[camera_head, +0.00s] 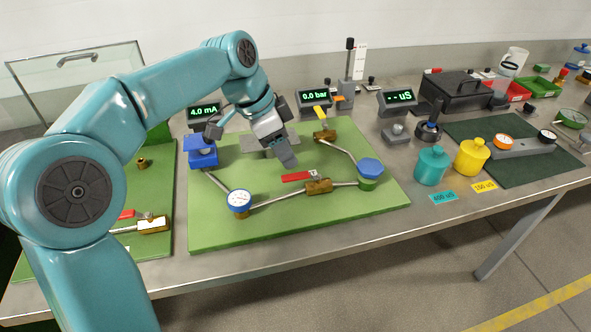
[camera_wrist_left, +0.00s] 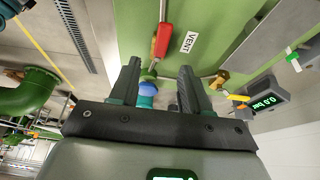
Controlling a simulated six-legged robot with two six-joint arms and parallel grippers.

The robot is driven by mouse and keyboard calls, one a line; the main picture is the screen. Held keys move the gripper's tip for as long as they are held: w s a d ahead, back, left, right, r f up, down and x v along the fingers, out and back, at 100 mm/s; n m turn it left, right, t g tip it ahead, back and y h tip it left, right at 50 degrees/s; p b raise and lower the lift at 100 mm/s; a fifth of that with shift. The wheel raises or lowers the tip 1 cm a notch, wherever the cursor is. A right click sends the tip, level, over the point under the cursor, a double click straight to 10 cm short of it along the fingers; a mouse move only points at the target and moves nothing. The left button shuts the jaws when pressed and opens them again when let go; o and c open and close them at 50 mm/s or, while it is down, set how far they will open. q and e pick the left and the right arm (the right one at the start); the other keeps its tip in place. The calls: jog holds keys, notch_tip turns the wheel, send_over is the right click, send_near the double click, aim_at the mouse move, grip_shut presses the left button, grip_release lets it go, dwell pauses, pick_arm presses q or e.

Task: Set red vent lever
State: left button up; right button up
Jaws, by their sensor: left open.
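The red vent lever (camera_head: 297,177) sits on a brass valve (camera_head: 318,186) near the front of the middle green board (camera_head: 300,222). In the left wrist view the red lever (camera_wrist_left: 162,40) shows beside a white VENT label (camera_wrist_left: 189,42). My left gripper (camera_head: 287,160) is over the board, just behind the lever in the head view. In the left wrist view its fingers (camera_wrist_left: 159,68) are apart with nothing held, and the lever lies beyond the gap between the tips. I cannot tell the exact height gap. My right gripper is in neither view.
A round gauge (camera_head: 239,200), a blue-capped fitting (camera_head: 370,167) and a yellow lever (camera_head: 321,113) stand on the same board around the red lever. Displays line the back. Teal (camera_head: 432,166) and yellow (camera_head: 471,157) jars stand to the right. Another board lies left, partly behind my arm.

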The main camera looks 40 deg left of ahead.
aim_at(300, 175)
pick_arm(q)
jog(key=x, duration=0.6)
jog(key=shift+w+f+b, duration=0.1)
jog(key=shift+f+b, duration=0.1)
jog(key=shift+b, duration=0.15)
grip_shut()
